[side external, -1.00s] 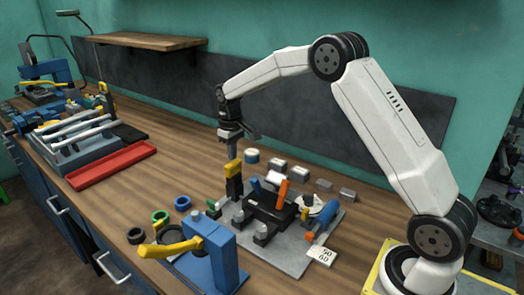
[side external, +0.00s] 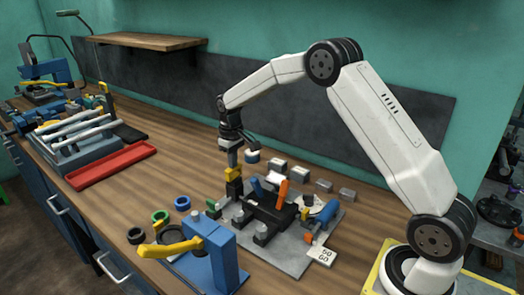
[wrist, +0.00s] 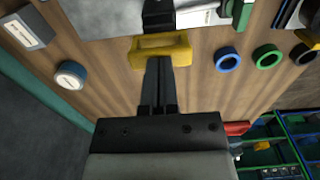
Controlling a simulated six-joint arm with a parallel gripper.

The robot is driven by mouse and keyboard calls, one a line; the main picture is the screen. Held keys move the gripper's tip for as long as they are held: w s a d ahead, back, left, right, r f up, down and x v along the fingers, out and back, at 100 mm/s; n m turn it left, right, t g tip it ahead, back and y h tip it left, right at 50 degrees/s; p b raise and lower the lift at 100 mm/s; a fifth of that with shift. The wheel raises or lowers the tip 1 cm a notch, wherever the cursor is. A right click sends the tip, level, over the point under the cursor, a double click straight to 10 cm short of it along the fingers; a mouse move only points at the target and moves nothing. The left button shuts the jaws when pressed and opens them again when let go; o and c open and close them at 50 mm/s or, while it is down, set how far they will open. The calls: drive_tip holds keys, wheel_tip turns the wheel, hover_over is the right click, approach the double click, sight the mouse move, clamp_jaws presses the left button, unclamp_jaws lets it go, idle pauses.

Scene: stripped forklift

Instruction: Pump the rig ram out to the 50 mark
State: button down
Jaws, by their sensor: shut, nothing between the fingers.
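The rig is a grey plate (side external: 285,262) on the bench with a black block (side external: 268,215) and a blue cylinder (side external: 327,212) with an orange end, probably the ram. A white card (side external: 321,255) with printed numbers, seemingly 50 and 60, lies at the plate's front. A yellow-topped black handle (side external: 233,174) stands at the plate's far left. My gripper (side external: 232,165) is shut and empty, its tips at the top of the yellow part, seemingly touching it. In the wrist view the shut fingers (wrist: 158,66) meet the yellow bar (wrist: 160,48). The ram's exact reading is too small to tell.
A blue press with a yellow lever (side external: 170,248) stands at the front left. Blue, green and black rings (side external: 160,216) lie beside it. Several small blocks (side external: 276,166) lie behind the rig. A red tray (side external: 112,165) is farther left, with clear bench between.

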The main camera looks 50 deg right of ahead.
drive_tip(key=shift+f, duration=1)
drive_tip(key=shift+r, duration=2.9)
drive_tip(key=shift+f, duration=0.1)
drive_tip(key=shift+f, duration=1.4)
drive_tip(key=shift+r, duration=1.5)
